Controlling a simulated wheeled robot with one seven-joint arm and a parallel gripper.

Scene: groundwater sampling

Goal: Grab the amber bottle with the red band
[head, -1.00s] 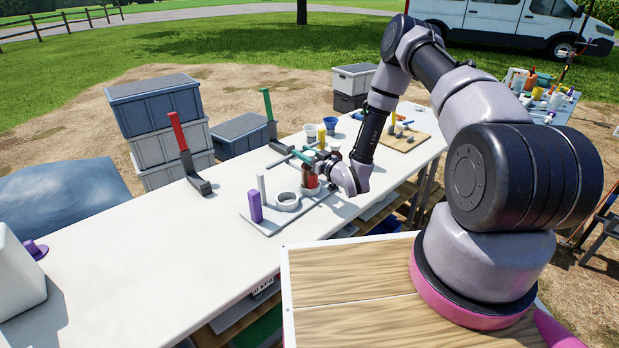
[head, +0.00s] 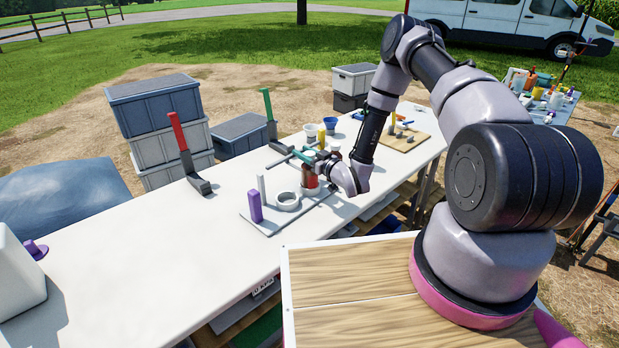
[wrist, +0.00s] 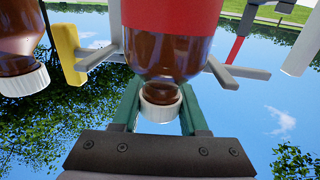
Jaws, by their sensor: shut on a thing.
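The amber bottle with the red band (wrist: 172,50) fills the top middle of the wrist view, its amber shoulder and white cap pointing down in that picture. My gripper (wrist: 160,106) has its green fingers on either side of the neck and cap, shut on it. In the head view the bottle's red band (head: 310,177) shows beside my wrist, over a grey rack plate (head: 276,226). My gripper there (head: 304,159) is partly hidden. I cannot tell whether the bottle's base is still seated in its ring.
A second amber bottle (wrist: 22,45) and a yellow part (wrist: 67,52) are left in the wrist view. The rack holds a purple block (head: 255,207) and a white ring (head: 287,201). A red-handled clamp (head: 184,150) and green-handled clamp (head: 268,112) stand along the table's far edge. The left table is mostly clear.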

